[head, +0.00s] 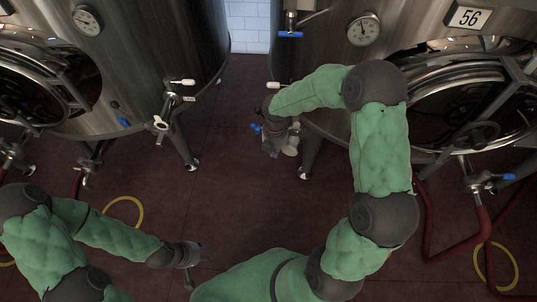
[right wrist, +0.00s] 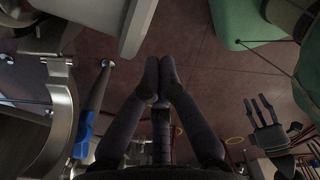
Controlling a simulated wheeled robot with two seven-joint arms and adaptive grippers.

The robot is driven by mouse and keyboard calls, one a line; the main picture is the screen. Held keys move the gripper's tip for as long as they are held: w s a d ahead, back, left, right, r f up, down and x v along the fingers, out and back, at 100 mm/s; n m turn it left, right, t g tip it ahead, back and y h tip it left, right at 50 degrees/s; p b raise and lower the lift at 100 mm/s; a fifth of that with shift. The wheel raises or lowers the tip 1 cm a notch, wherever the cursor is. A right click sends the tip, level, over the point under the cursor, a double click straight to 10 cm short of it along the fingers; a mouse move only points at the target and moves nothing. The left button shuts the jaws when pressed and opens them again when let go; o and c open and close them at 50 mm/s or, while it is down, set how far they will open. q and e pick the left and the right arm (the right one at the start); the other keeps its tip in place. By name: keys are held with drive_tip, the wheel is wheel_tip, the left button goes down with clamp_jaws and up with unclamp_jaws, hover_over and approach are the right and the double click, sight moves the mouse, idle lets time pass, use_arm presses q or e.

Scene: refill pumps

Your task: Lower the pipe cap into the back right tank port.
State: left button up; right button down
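My right gripper (head: 272,146) is low beside the foot of the right-hand tank (head: 290,85), close to a valve with a blue handle (head: 256,128). In the right wrist view its fingertips (right wrist: 160,76) are drawn almost together. I cannot make out a pipe cap between them. A pale, short cylindrical part (head: 291,148) shows just right of the gripper; I cannot tell whether it is the port or the cap. The back right tank port is not clearly seen. My left gripper (head: 190,267) is low over the floor, apart from the tanks; its fingers look spread in the right wrist view (right wrist: 265,112).
A left-hand tank (head: 150,50) has its own valve (head: 168,108). A blue handle (right wrist: 86,135) is close left of my right fingers in the wrist view. Red hoses (head: 455,240) and a yellow hoop (head: 497,265) lie at the right. The floor (head: 230,180) between is clear.

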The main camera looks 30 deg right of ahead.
sight(292, 143)
drive_tip(key=shift+w+d, duration=0.1)
drive_tip(key=shift+d, duration=0.35)
drive_tip(key=shift+w+d+p, duration=0.1)
drive_tip(key=shift+d+p, duration=0.65)
drive_tip(key=shift+d, duration=0.05)
